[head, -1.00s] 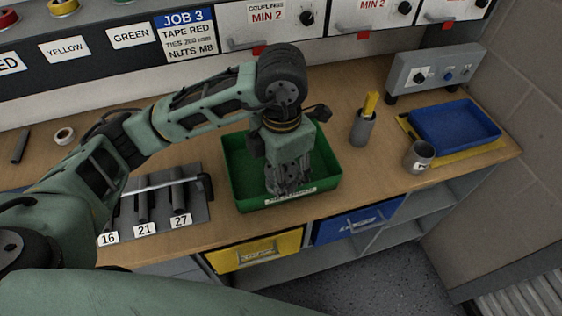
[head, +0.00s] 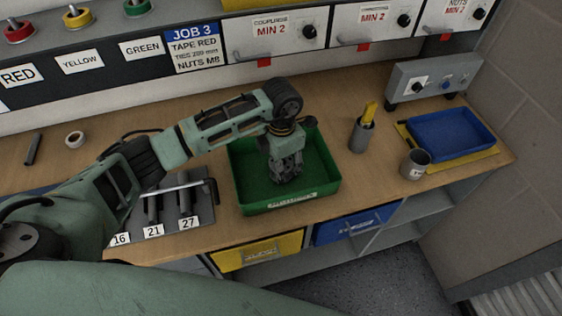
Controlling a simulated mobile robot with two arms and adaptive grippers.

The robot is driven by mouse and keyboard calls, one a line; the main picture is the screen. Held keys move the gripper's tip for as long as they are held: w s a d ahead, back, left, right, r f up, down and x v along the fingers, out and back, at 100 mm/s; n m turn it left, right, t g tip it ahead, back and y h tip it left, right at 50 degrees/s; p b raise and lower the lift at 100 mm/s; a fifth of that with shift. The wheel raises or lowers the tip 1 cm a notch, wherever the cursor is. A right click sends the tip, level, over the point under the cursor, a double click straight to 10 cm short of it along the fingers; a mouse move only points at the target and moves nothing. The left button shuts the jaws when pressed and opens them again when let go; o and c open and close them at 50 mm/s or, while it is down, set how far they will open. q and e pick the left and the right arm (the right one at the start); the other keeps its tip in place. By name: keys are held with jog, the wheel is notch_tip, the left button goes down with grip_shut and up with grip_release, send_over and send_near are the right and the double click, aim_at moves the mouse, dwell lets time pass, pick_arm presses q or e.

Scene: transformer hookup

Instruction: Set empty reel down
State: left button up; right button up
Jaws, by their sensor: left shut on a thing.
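My left gripper (head: 287,177) points down inside the green tray (head: 291,203) on the bench, its fingers low and close to the tray floor. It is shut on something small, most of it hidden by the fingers. This fits the empty reel, but I cannot make out its shape. I cannot tell whether it touches the tray floor. The visible floor around the fingers looks bare. My right gripper is not in view.
A grey holder with tools (head: 184,200) stands left of the tray. A grey cup with a yellow item (head: 361,136), a metal mug (head: 414,164) and a blue tray (head: 451,133) are to the right. A small pale ring (head: 75,139) lies at the back left.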

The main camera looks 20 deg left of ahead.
pick_arm(q)
jog(key=shift+f, duration=0.3)
jog(key=o, duration=1.5)
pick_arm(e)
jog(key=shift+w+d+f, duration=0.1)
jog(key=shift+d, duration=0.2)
pick_arm(q)
jog(key=shift+r, duration=0.1)
jog(key=shift+r, duration=0.2)
notch_tip(320, 180, up, 12)
jog(key=b, duration=0.3)
jog(key=shift+f+b, duration=0.1)
jog(key=shift+b, duration=0.25)
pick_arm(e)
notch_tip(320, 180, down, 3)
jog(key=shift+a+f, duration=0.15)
pick_arm(q)
jog(key=shift+d, duration=0.1)
